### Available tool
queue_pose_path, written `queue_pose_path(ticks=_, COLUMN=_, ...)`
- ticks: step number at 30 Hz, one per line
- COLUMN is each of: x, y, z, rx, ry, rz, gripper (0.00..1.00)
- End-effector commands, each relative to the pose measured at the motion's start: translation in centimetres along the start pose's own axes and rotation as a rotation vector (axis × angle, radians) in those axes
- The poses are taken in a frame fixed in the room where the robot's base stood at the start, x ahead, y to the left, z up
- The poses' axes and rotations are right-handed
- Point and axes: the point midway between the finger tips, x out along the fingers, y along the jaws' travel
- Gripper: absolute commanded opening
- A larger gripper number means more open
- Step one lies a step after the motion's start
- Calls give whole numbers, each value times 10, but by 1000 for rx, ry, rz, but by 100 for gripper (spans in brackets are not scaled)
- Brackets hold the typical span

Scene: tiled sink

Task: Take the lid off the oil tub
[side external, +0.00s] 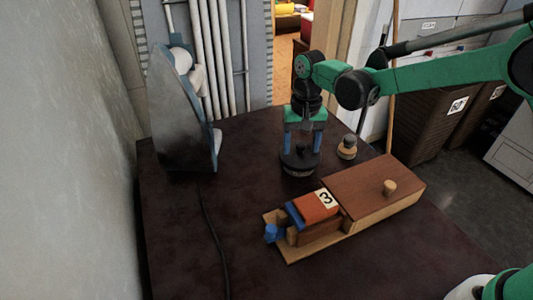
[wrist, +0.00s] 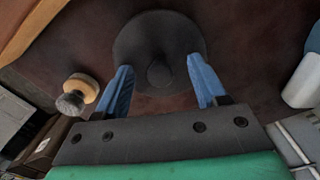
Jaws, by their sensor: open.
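The oil tub (side external: 298,173) is a low, dark round tub standing on the dark table in the side external view. Its dark lid (side external: 287,160) sits on top of it, with a small knob in the middle. In the wrist view the lid (wrist: 135,30) shows as a dark disc with the round knob (wrist: 160,72) near its centre. My gripper (side external: 303,150) is above the lid, pointing down. Its two blue fingers are apart, one on each side of the knob, with gaps visible in the wrist view (wrist: 160,75). The tub's body is hidden under the lid in the wrist view.
A wooden box (side external: 372,190) with an orange block (side external: 315,206) lies in front. A clothes iron-like object (side external: 185,115) stands at left; a cable (side external: 212,230) crosses the clear front left.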

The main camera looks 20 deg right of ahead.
Motion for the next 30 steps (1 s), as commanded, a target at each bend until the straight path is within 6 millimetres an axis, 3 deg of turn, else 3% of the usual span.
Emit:
queue_pose_path(ticks=5, x=0, y=0, z=0, rx=0, ry=0, rz=0, gripper=64)
queue_pose_path(ticks=12, x=0, y=0, z=0, rx=0, ry=0, rz=0, gripper=0)
queue_pose_path(ticks=23, x=-2, y=0, z=0, rx=0, ry=0, rz=0, gripper=0)
queue_pose_path(ticks=30, x=-28, y=0, z=0, rx=0, ry=0, rz=0, gripper=0)
